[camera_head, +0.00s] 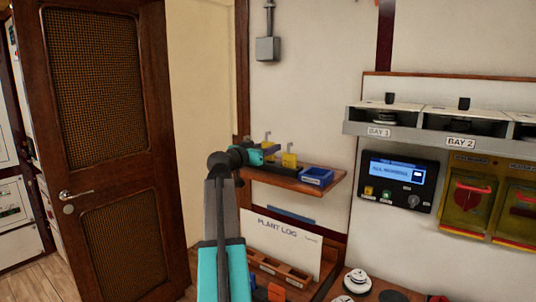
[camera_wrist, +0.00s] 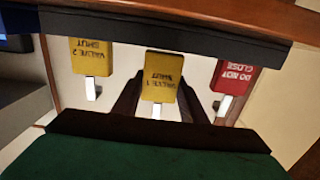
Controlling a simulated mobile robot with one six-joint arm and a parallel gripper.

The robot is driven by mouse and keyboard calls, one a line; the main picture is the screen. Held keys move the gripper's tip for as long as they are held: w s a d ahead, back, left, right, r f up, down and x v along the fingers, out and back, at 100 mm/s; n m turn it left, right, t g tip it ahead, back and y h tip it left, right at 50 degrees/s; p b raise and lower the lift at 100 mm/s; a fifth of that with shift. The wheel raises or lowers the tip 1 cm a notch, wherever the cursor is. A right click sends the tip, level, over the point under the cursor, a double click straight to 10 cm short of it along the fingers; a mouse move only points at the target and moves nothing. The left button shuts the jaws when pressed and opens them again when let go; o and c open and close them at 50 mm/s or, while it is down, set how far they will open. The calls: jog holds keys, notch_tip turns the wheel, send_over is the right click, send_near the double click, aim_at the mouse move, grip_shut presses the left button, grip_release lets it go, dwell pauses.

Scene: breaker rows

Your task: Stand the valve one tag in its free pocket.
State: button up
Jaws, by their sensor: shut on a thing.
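In the wrist view, a yellow tag lettered VALVE 1 SHUT (camera_wrist: 162,68) appears upside down, with a white tab. My gripper (camera_wrist: 158,88) has a dark finger on each side of it and is shut on it. A yellow VALVE 2 SHUT tag (camera_wrist: 91,54) is to its left and a red DO NOT CLOSE tag (camera_wrist: 234,77) to its right. In the head view, my gripper (camera_head: 262,154) is at the wooden shelf (camera_head: 275,177), beside two yellow pieces with hooks (camera_head: 289,159). I cannot tell which pocket is free.
A blue tray (camera_head: 317,177) sits on the shelf, right of my gripper. Below are a PLANT LOG board (camera_head: 282,240) and a wooden rack with compartments (camera_head: 285,270). A control panel (camera_head: 397,182) is at right, a door (camera_head: 105,130) at left. A dark strip (camera_wrist: 160,33) borders the tags.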

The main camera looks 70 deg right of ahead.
jog(key=shift+f+p, duration=0.45)
jog(key=shift+f, duration=0.85)
jog(key=shift+f, duration=0.15)
jog(key=o, duration=1)
jog(key=shift+r, duration=0.2)
jog(key=b+v, duration=0.3)
jog(key=v, duration=0.9)
